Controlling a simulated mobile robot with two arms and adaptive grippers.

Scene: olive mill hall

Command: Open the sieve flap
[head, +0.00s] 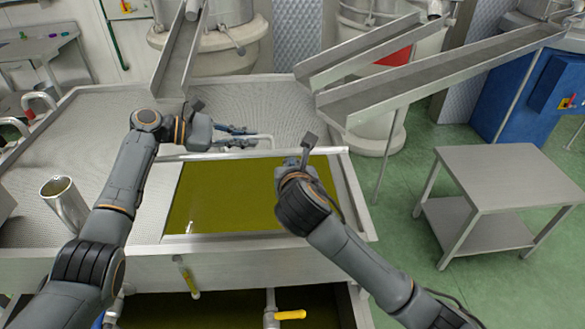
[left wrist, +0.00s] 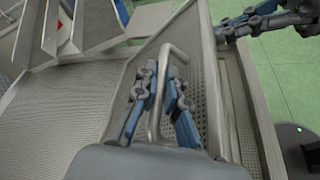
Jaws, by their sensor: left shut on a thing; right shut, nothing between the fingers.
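The sieve flap is a framed perforated panel (left wrist: 205,75) in the left wrist view, with a bent grey bar handle (left wrist: 178,52). My left gripper (left wrist: 165,85) is shut on this handle, its blue fingers on both sides of the bar. In the head view my left gripper (head: 240,137) holds the handle at the far edge of the opening, where olive-green oil (head: 235,195) lies uncovered. The flap's exact angle is hard to tell. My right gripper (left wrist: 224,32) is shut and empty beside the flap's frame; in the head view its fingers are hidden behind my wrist.
Perforated tray surface (head: 105,105) surrounds the opening. A metal cup (head: 64,203) stands on the left. Metal chutes (head: 430,75) slope in from the back right. A steel table (head: 510,175) stands on the right; the green floor between is free. Yellow-handled valves (head: 290,315) sit at the front.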

